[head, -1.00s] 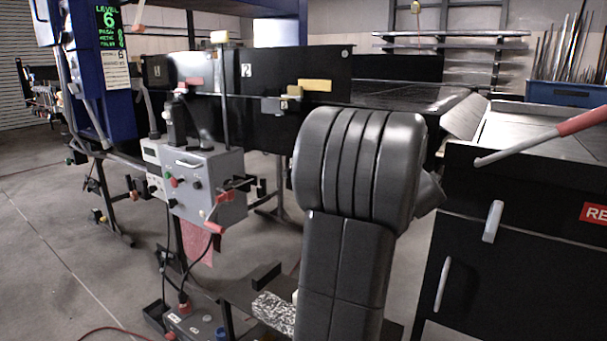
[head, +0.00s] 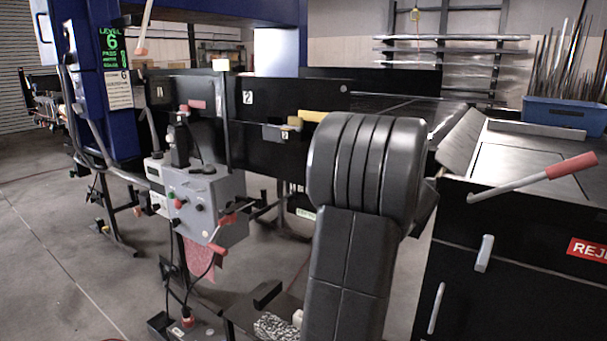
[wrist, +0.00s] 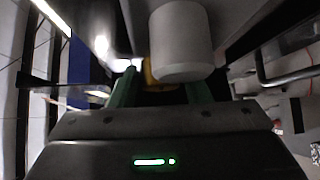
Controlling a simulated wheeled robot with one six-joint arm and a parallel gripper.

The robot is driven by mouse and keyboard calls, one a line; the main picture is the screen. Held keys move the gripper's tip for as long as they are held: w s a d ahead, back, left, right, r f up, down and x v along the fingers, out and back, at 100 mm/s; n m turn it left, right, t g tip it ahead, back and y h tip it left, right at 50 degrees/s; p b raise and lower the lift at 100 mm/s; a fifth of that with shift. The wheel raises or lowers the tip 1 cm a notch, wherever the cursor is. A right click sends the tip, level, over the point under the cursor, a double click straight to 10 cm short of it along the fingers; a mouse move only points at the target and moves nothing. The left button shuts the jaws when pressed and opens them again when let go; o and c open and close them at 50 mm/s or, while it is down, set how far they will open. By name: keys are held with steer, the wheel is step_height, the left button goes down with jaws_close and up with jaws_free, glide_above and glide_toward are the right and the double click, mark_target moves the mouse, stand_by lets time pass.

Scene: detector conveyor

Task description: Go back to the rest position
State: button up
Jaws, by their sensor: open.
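My gripper (wrist: 161,84) shows in the wrist view, with two green fingers spread apart. A pale, rounded cylinder (wrist: 181,42) hangs just beyond the fingers, and a yellow-orange part (wrist: 150,75) shows behind it. I cannot tell whether the fingers touch either one. In the head view my dark arm stands upright in front of the conveyor, and my gripper is hidden there.
A grey control box (head: 203,197) with knobs and a red-tipped lever stands left of my arm. A black reject cabinet (head: 500,260) with a red-gripped lever (head: 535,177) stands close on the right. Open floor (head: 50,240) lies at the left.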

steer(key=shift+a+r+n+g+h+p, duration=0.2)
steer(key=shift+n+g+p, duration=0.25)
steer(key=shift+p, duration=0.7)
steer(key=shift+d+r+n+g+h+p, duration=0.2)
steer(key=shift+n+g+p, duration=0.25)
steer(key=shift+p, duration=0.65)
steer(key=shift+a+r+n+g+h+p, duration=0.1)
steer(key=shift+n+g+h+p, duration=0.3)
steer(key=shift+p, duration=0.75)
steer(key=v, duration=1.3)
steer(key=shift+f, duration=0.15)
